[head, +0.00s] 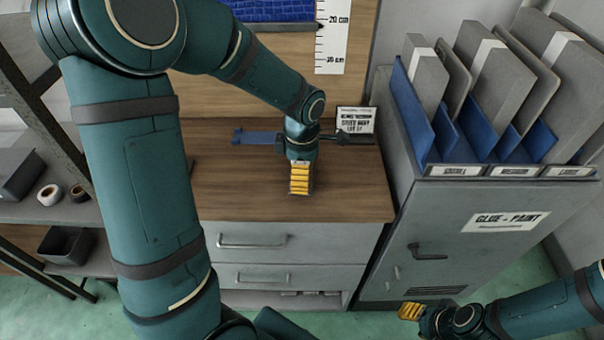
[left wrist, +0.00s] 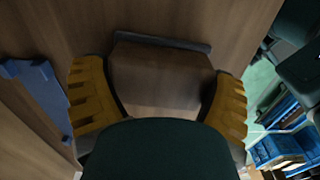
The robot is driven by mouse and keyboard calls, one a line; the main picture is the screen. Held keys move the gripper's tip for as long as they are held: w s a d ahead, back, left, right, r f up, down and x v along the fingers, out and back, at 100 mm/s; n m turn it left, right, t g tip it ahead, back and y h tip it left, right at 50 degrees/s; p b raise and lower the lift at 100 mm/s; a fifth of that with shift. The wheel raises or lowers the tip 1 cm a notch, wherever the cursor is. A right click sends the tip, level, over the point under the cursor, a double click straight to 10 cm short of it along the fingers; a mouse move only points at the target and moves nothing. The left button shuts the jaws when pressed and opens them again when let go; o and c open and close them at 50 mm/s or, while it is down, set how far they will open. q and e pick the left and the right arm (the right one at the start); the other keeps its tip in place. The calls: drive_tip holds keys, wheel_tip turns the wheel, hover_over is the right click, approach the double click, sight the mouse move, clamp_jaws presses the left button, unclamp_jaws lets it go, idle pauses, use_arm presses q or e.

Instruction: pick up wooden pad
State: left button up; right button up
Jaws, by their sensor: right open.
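The wooden pad (left wrist: 160,75) shows in the left wrist view as a brown block with a dark grey strip along its far edge. It lies between the yellow fingers of my left gripper (left wrist: 160,100), one on each side; whether they touch it is unclear. In the head view my left gripper (head: 300,180) points down over the wooden counter top and hides the pad. My right gripper (head: 409,311) is open, low at the right, in front of the grey cabinet and away from the counter.
The wooden counter top (head: 235,185) has bare room around my left gripper. A blue bracket (head: 258,138) and a small label card (head: 355,120) are at its back. A grey cabinet (head: 470,220) with upright panels in blue dividers stands to the right. A shelf (head: 70,210) is at the left.

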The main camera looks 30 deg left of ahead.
use_arm(q)
wheel_tip(320, 180, up, 10)
drive_tip(key=shift+r+p, duration=0.1)
drive_tip(key=shift+p, duration=1.15)
